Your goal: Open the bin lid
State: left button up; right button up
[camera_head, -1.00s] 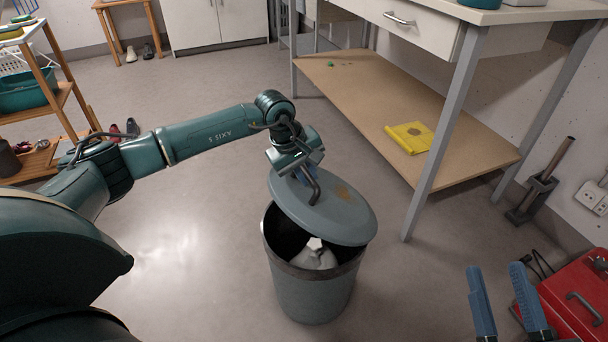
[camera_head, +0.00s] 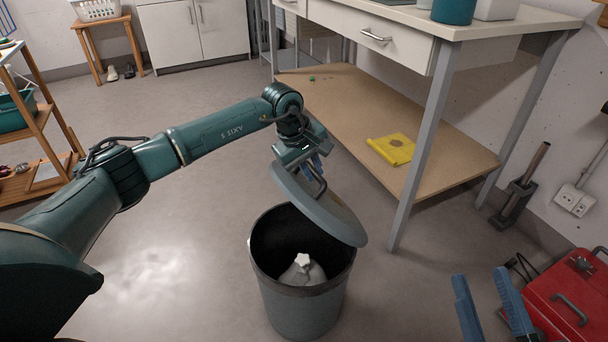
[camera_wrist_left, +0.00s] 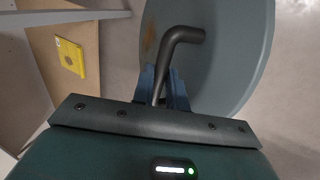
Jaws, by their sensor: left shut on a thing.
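The grey bin (camera_head: 302,300) stands on the floor in the middle of the head view, with a crumpled white thing (camera_head: 302,270) inside. Its lid (camera_head: 318,208) is tilted up above the opening, and much of the mouth shows. My left gripper (camera_head: 318,172) is shut on the lid's dark bent handle; in the left wrist view the blue fingers (camera_wrist_left: 163,88) close around the handle (camera_wrist_left: 180,42), with the lid (camera_wrist_left: 235,60) behind it. My right gripper (camera_head: 492,305) shows at the lower right with its two blue fingers apart and nothing between them.
A workbench (camera_head: 480,20) with a low wooden shelf stands right of the bin, its grey leg (camera_head: 420,150) close by. A yellow item (camera_head: 393,149) lies on that shelf. A red toolbox (camera_head: 572,300) sits at the lower right. The floor left of the bin is clear.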

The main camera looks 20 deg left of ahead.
pick_arm(q)
jog(key=shift+w+d+r, duration=0.1)
jog(key=shift+w, duration=0.05)
jog(key=shift+w+d+r, duration=0.45)
jog(key=shift+w+d, duration=0.1)
jog(key=shift+w, duration=0.2)
jog(key=shift+w+d+r, duration=0.45)
jog(key=shift+w+d, duration=0.1)
jog(key=shift+w, duration=0.15)
jog(key=shift+w+d+r+b, duration=0.3)
jog(key=shift+w+d, duration=0.3)
jog(key=shift+w, duration=0.15)
jog(key=shift+w+d+r+b, duration=0.25)
jog(key=shift+w+d, duration=0.3)
jog(key=shift+w, duration=0.2)
jog(key=shift+w+d+r+b, duration=0.1)
jog(key=shift+w+d+b, duration=0.2)
jog(key=shift+w+d, duration=0.3)
jog(key=shift+w+d+r+b, duration=0.1)
jog(key=shift+w+d+b, duration=0.2)
jog(key=shift+w, duration=0.35)
jog(key=shift+o, duration=0.3)
jog(key=shift+w+d+r, duration=0.1)
jog(key=shift+w+d, duration=0.25)
